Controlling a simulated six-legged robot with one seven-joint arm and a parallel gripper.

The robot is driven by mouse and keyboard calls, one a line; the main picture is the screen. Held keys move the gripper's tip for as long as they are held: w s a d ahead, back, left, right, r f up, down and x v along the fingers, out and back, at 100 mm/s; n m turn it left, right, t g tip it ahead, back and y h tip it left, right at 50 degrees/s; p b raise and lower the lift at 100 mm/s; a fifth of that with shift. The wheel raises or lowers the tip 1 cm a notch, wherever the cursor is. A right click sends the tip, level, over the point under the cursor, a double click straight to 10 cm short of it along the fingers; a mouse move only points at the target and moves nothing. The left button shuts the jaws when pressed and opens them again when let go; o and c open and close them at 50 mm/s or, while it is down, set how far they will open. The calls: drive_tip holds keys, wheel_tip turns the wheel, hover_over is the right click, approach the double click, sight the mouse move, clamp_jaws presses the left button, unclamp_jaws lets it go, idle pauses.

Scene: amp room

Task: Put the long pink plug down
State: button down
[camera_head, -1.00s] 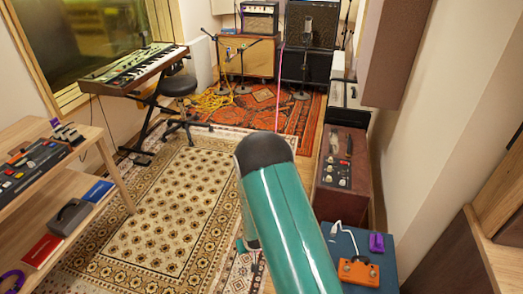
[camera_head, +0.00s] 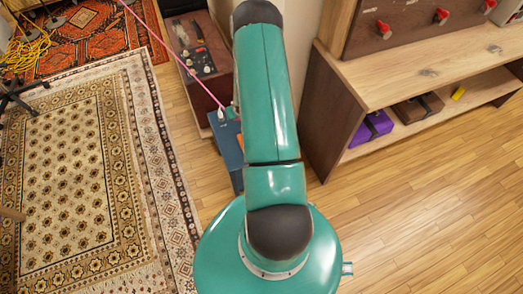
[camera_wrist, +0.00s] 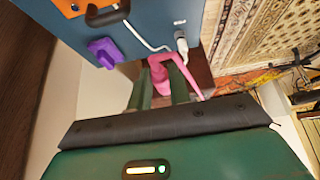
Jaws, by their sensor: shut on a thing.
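The pink plug (camera_wrist: 158,74) is between the two green fingers of my gripper (camera_wrist: 159,84) in the wrist view. The gripper is shut on it. Its pink cable (camera_wrist: 187,74) loops off to the right. In the head view the taut pink cable (camera_head: 170,52) runs from the top left down to behind my arm, which hides the plug and most of the gripper. The plug is close to the blue box (camera_head: 228,150); I cannot tell whether they touch. The box's blue face (camera_wrist: 130,30) fills the upper middle of the wrist view.
A wooden shelf (camera_head: 400,85) is to the right. The wooden floor (camera_head: 430,210) is clear.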

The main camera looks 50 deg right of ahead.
drive_tip(key=s+f, duration=0.8)
drive_tip(key=s, duration=0.1)
drive_tip(key=s+a+f, duration=0.1)
drive_tip(key=s+f, duration=0.3)
drive_tip(key=s, duration=0.1)
drive_tip(key=shift+s+f, duration=0.1)
drive_tip(key=shift+s, duration=0.15)
drive_tip(key=shift+d+f, duration=0.1)
drive_tip(key=shift+f, duration=0.35)
drive_tip(key=shift+f, duration=0.15)
drive_tip(key=shift+f, duration=0.25)
drive_tip(key=c, duration=1.3)
unclamp_jaws()
